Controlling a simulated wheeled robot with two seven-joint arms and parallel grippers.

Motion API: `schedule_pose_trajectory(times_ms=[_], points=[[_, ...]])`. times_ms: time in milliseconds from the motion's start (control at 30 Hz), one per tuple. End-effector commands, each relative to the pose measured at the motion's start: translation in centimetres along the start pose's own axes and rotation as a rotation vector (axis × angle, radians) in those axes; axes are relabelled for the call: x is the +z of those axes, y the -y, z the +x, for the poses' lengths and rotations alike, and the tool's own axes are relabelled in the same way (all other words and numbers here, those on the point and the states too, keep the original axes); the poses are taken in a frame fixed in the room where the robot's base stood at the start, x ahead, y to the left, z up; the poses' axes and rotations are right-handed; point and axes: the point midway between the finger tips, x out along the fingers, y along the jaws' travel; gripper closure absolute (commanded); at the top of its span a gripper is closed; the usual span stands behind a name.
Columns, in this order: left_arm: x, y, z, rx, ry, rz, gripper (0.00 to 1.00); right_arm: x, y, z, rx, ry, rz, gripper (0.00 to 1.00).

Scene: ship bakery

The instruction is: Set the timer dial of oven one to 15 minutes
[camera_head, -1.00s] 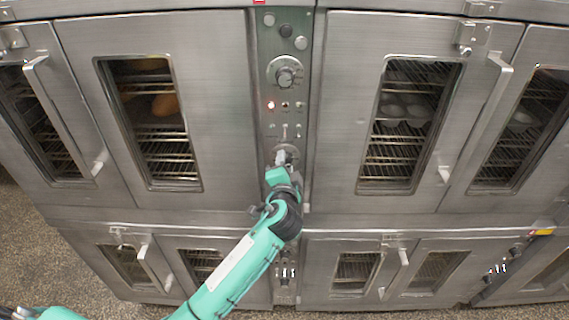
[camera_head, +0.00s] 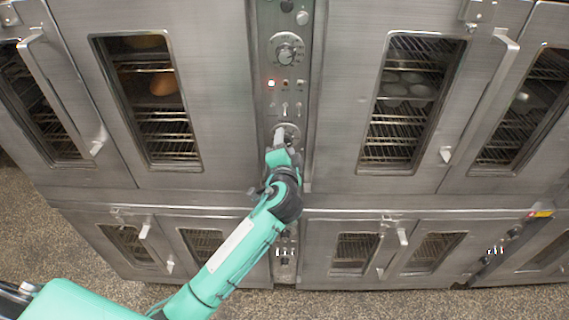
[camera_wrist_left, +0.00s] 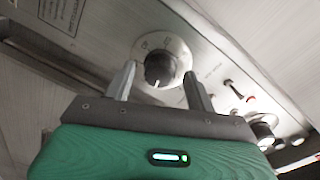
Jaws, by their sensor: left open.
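The control panel (camera_head: 268,100) is a narrow vertical strip between the upper oven doors. In the left wrist view a black knob (camera_wrist_left: 158,69) on a round silver plate is in front of my left gripper (camera_wrist_left: 160,85). The gripper is open, with one finger on each side of the knob. Whether the fingers touch it cannot be told. The plate's markings are too blurred to read. My right gripper is not in view.
Oven doors with handles flank the panel; the left handle (camera_head: 68,90) sticks out. A loaf (camera_head: 164,85) shows behind the left window. Lower ovens stand beneath; the speckled floor (camera_head: 100,265) is clear.

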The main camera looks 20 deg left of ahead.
Motion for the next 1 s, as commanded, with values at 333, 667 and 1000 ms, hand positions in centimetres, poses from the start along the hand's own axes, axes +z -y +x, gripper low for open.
schedule_pose_trajectory(times_ms=[333,667,1000], points=[[0.2,-0.5,-7.1,0.001,-0.003,-0.005,0.44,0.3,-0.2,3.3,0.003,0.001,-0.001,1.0],[0.0,-0.2,-12.1,0.0,-0.002,-0.003,0.44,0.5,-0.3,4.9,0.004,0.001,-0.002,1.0],[-0.1,0.0,-12.7,0.0,-0.001,-0.001,0.44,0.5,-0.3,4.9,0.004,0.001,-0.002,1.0]])
